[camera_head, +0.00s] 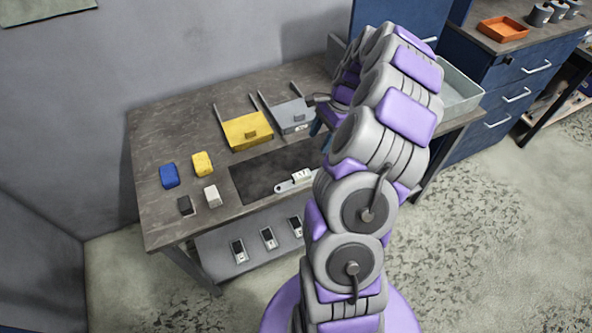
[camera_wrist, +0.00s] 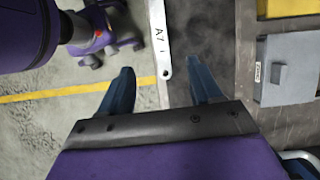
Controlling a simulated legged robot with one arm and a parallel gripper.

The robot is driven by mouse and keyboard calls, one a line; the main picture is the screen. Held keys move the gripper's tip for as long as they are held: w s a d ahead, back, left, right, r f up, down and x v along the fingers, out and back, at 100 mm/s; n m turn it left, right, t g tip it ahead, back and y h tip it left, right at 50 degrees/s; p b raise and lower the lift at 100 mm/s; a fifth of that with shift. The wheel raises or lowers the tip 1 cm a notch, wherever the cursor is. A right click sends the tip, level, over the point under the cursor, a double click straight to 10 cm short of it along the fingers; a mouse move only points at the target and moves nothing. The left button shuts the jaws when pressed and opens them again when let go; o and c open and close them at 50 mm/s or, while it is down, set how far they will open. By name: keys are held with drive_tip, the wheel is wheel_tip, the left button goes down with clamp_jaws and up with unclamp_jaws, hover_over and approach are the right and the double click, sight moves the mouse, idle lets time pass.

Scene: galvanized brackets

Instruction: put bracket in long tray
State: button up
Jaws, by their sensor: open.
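The bracket is a pale metal strip (camera_head: 284,187) with a rounded end, lying on the dark mat near the bench's front edge. My gripper is open, and the bracket's end shows between the fingertips, with no contact visible. In the head view my arm hides most of the gripper. A long pale grey tray (camera_head: 462,92) stands at the right, partly hidden by my arm; it is likely the long tray.
A yellow bin (camera_head: 247,131) and a grey bin (camera_head: 291,116) stand behind the mat (camera_head: 262,176). Blue (camera_head: 169,175) and yellow (camera_head: 203,163) blocks lie at the left. An orange tray (camera_head: 503,29) sits on the blue cabinet.

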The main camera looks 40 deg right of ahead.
drive_tip(key=b, duration=0.1)
approach(302, 174)
drive_tip(key=x, duration=0.3)
drive_tip(key=b+x, duration=0.1)
drive_tip(key=x, duration=0.1)
drive_tip(key=shift+w+d+f, duration=0.1)
drive_tip(key=shift+d+f, duration=0.15)
drive_tip(key=shift+f, duration=0.2)
drive_tip(key=shift+a+f, duration=0.2)
drive_tip(key=shift+a, duration=0.2)
drive_tip(key=b+x, duration=0.1)
drive_tip(key=x, duration=0.3)
drive_tip(key=shift+a+f+b, duration=0.2)
drive_tip(key=shift+b, duration=0.2)
drive_tip(key=shift+f, duration=0.3)
drive_tip(key=shift+d, duration=0.25)
drive_tip(key=shift+a, duration=0.15)
clamp_jaws()
